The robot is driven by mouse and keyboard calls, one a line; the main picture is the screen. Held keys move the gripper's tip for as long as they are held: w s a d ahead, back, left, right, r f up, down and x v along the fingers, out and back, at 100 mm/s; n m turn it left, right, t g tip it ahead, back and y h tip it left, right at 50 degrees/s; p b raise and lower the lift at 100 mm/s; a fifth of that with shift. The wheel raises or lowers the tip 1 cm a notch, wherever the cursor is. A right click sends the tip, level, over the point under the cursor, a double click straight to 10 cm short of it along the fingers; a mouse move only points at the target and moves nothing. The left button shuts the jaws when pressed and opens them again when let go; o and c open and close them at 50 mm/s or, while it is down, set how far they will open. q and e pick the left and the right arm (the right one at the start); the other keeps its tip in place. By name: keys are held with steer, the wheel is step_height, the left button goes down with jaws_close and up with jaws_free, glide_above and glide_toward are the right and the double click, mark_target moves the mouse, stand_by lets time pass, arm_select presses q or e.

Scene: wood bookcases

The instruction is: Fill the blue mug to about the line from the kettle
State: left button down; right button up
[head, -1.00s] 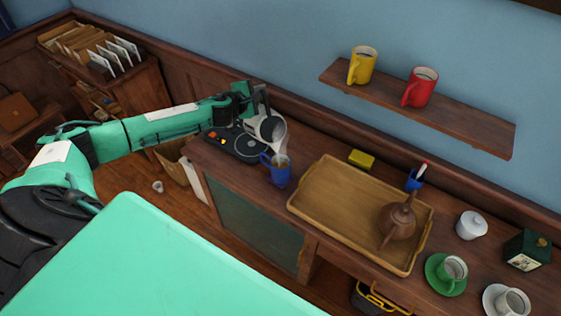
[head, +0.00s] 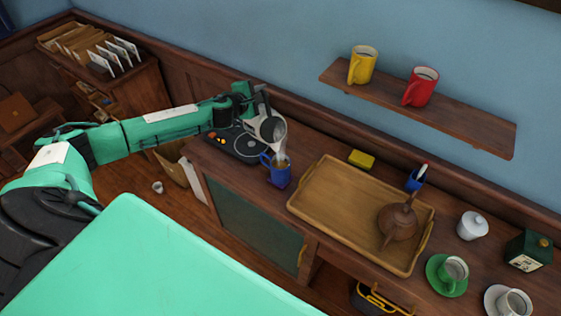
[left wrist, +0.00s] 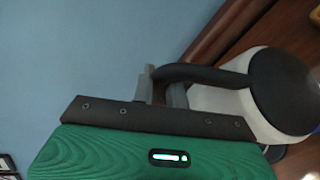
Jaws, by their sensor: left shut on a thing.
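The blue mug (head: 277,173) stands upright on the wood cabinet top, just right of the hot plate. Brown liquid shows inside it near the rim; the line on the mug cannot be made out. My left gripper (head: 258,97) is shut on the handle of the kettle (head: 268,129), a pale kettle tilted with its spout over the mug. A stream runs from the spout into the mug. In the left wrist view my left gripper (left wrist: 162,92) grips the black handle, and the kettle's white body (left wrist: 235,103) shows beside it. My right gripper is not in view.
The black hot plate (head: 237,143) lies behind the mug to the left. A wooden tray (head: 320,205) with a brown teapot (head: 398,222) is to the right. A yellow sponge (head: 361,159) lies behind the tray. A shelf (head: 450,122) with yellow and red mugs hangs above.

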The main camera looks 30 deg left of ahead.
arm_select(q)
steer(key=shift+s+d+r, duration=0.1)
steer(key=shift+d+r, duration=0.15)
stand_by(0.8)
